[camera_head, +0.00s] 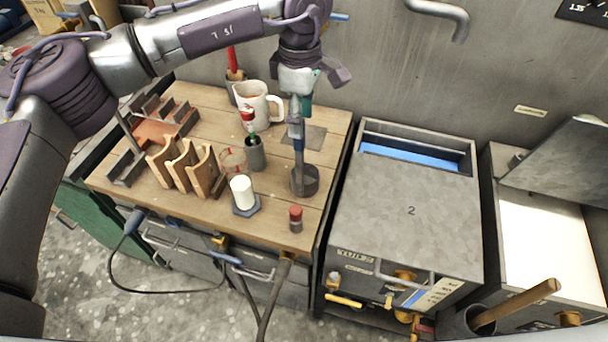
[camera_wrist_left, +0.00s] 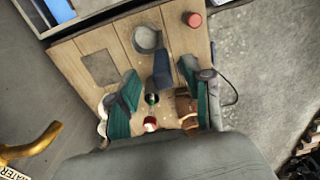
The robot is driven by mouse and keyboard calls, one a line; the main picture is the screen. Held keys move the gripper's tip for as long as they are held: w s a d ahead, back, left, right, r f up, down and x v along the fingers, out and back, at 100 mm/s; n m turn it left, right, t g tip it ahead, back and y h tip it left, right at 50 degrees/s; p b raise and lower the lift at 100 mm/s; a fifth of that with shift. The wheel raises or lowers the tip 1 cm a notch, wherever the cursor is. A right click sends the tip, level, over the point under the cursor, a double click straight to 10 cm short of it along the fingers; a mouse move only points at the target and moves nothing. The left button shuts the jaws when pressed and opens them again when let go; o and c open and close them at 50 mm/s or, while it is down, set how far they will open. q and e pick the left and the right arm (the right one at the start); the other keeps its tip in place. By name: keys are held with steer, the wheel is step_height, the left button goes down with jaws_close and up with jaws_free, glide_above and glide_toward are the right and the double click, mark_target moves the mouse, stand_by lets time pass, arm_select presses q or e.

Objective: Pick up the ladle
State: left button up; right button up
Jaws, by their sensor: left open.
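What looks like the ladle has a round grey metal bowl (camera_head: 304,181) standing on the wooden bench top (camera_head: 205,205). Its shaft rises upright to a dark blue section just under my left gripper (camera_head: 300,112). In the left wrist view the grey bowl (camera_wrist_left: 146,38) shows beyond the fingers. A dark blue piece, seemingly the handle's upper part (camera_wrist_left: 162,68), appears between the two teal fingers. My left gripper (camera_wrist_left: 165,85) is open and points down at the handle. I cannot tell whether the fingers touch it. My right gripper is not in view.
Close by are a white mug (camera_head: 256,103), a dark cup (camera_head: 255,155), a white cylinder (camera_head: 241,190) on a dark base and a red-capped jar (camera_head: 295,219). A wooden rack (camera_head: 186,168) stands left. A grey cabinet (camera_head: 405,215) stands right, across a narrow gap.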

mark_target(299, 149)
arm_select(q)
steer(key=shift+a+f+p, duration=0.2)
steer(key=shift+f+p, duration=0.45)
steer(key=shift+f, duration=1.25)
jaws_close()
